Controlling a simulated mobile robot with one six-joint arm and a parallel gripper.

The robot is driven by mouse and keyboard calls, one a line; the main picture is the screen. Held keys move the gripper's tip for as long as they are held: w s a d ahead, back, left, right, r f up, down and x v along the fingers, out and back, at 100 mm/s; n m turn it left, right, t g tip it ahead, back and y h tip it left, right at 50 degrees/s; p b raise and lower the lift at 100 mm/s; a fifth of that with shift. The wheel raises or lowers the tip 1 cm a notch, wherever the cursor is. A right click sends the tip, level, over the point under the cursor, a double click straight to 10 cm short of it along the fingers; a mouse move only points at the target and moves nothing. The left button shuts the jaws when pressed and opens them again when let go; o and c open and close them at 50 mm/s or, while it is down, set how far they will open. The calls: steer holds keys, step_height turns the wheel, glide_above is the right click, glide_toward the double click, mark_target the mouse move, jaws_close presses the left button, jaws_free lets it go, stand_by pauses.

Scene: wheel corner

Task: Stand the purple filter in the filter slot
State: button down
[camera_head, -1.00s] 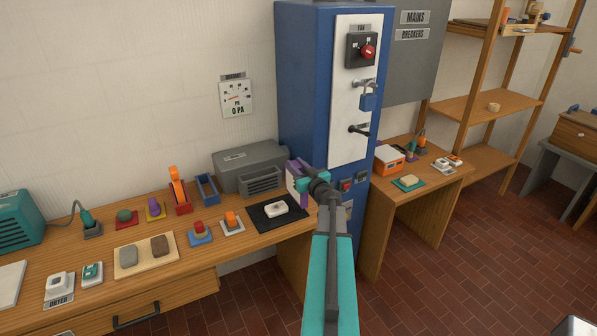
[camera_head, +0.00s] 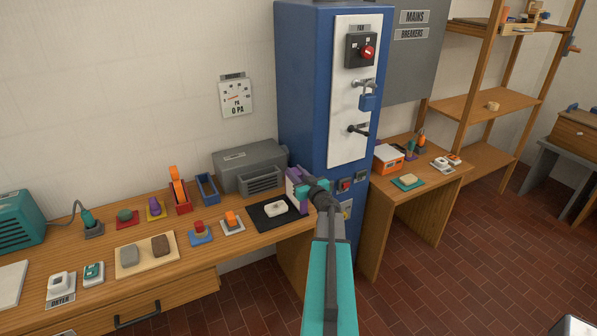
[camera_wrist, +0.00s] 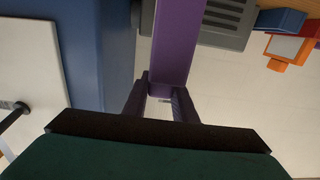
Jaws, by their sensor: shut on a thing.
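My gripper (camera_head: 305,190) is shut on the purple filter (camera_head: 293,173), a flat upright piece, at the right end of the long bench beside the blue cabinet. In the wrist view the filter (camera_wrist: 177,40) rises from between the two fingers (camera_wrist: 160,95). A narrow blue open-topped holder (camera_head: 207,188) stands on the bench to the left and looks empty. A grey box with a grille (camera_head: 250,167) lies between it and the filter. No label marks the filter slot, so I cannot tell for certain which thing it is.
The blue cabinet (camera_head: 304,75) stands close at right. A red holder with an orange piece (camera_head: 180,190) and several coloured knobs stand further left. A second bench (camera_head: 425,185) is at right.

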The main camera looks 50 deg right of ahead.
steer(key=shift+f, duration=0.1)
steer(key=c, duration=1.5)
jaws_free()
steer(key=shift+o, duration=0.2)
steer(key=shift+r, duration=0.2)
steer(key=b+v, duration=0.3)
steer(key=v, duration=0.9)
steer(key=shift+f, duration=0.15)
